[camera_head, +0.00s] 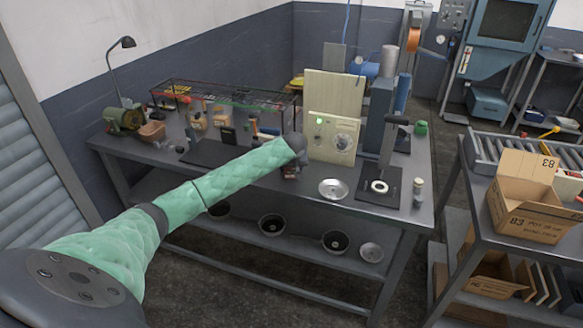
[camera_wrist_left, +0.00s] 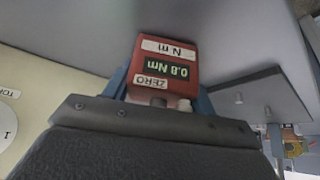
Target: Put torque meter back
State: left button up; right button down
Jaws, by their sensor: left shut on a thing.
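In the head view my left gripper (camera_head: 290,173) is over the front part of the workbench (camera_head: 255,187), just left of the beige dial panel (camera_head: 333,138). The arm hides part of the bench, and the meter is mostly hidden there. My right gripper is not in view.
A dark flat mat (camera_head: 207,153) lies left of the gripper. A wire rack (camera_head: 225,95) stands behind it. A metal pan (camera_head: 333,189) and a black press stand (camera_head: 375,192) are to the right. More pans (camera_head: 272,225) sit on the lower shelf.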

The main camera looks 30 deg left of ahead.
pick_arm(q)
jog(key=o, duration=1.2)
jog(key=shift+o, duration=0.2)
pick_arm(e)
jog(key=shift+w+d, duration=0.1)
pick_arm(q)
jog(key=shift+s+d+r, duration=0.15)
jog(key=shift+r, duration=0.3)
jog(key=b+v, duration=0.3)
jog(key=v, duration=0.8)
jog(key=shift+b, duration=0.4)
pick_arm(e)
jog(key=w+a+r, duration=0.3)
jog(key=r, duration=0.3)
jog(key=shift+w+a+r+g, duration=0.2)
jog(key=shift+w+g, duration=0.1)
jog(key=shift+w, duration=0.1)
pick_arm(q)
jog(key=shift+s, duration=0.1)
